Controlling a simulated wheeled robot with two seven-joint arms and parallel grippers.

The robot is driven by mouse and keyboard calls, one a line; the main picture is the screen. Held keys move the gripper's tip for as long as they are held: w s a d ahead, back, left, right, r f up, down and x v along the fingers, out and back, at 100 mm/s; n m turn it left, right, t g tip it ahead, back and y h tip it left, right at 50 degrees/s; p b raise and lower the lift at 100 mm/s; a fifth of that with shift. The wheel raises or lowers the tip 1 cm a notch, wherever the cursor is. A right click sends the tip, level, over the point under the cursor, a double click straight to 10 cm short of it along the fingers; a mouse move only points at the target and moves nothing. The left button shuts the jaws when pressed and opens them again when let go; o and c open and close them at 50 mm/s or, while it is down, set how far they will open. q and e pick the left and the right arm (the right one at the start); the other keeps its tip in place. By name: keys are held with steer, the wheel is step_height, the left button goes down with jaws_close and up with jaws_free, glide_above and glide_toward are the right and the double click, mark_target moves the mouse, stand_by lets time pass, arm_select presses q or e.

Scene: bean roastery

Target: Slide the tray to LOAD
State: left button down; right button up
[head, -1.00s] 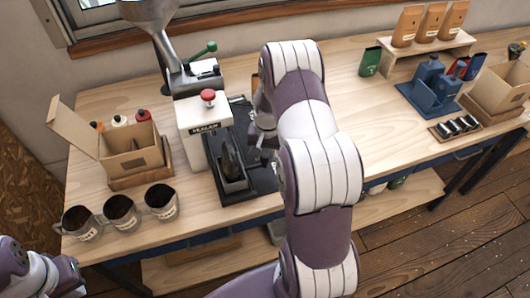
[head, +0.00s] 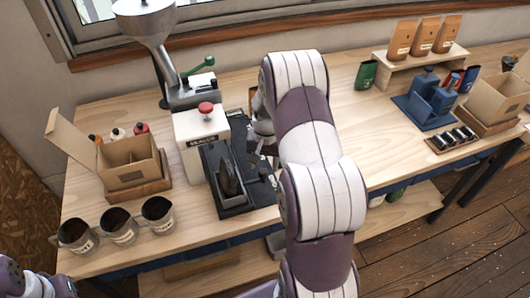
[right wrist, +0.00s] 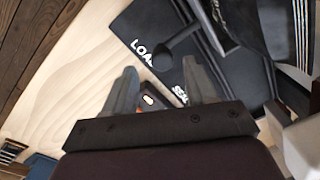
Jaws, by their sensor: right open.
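The black tray (head: 215,172) holds an upright dark bag (head: 229,181) and sits on a black base plate (head: 262,194) in front of the white sealer (head: 201,127). In the right wrist view the base plate carries the words LOAD (right wrist: 142,49) and SEAL (right wrist: 180,94). A black handle with a round knob (right wrist: 168,61) sticks out from the tray side. My right gripper (right wrist: 162,85) is open, with the knob beyond its fingertips and not clasped. In the head view the gripper (head: 264,150) is partly hidden by my arm. My left gripper is out of view.
Three labelled cups (head: 118,227) stand at the front left, with an open carton (head: 129,161) behind them. A grinder (head: 150,35) rises behind the sealer. Blue equipment (head: 432,100) and another carton (head: 495,95) stand at the right. Bare tabletop lies right of my arm.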

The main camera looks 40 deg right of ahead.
step_height(320, 180, up, 9)
steer(key=b, duration=0.1)
steer(key=shift+s+d, duration=0.15)
steer(key=shift+s, duration=0.1)
steer(key=shift+r, duration=0.1)
steer(key=shift+w, duration=0.1)
